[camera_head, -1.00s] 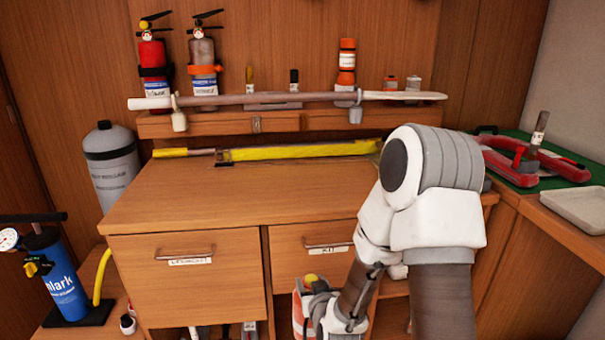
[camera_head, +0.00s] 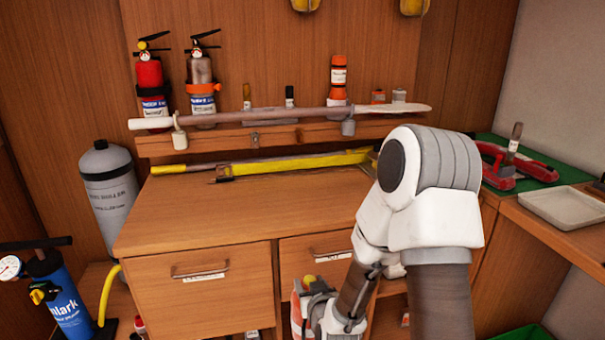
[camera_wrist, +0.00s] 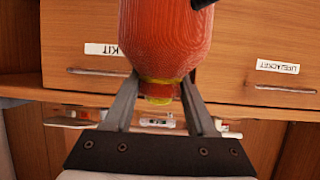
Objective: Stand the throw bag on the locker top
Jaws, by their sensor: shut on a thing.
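The orange throw bag (camera_wrist: 165,40) fills the upper middle of the wrist view, with a yellow band and a red end between my fingers. My gripper (camera_wrist: 160,92) is shut on it near that end. In the head view the bag (camera_head: 298,308) shows partly at the bottom, left of my gripper (camera_head: 318,300), in front of the locker drawers and below the top's front edge. The locker top (camera_head: 235,205) is a broad wooden surface, mostly bare.
A yellow-sleeved pole (camera_head: 290,163) lies along the back of the top. Above it, a long paddle (camera_head: 250,116) spans a shelf with extinguishers (camera_head: 152,90) and bottles. A grey tray (camera_head: 560,207) is on the right counter. My arm covers the top's right end.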

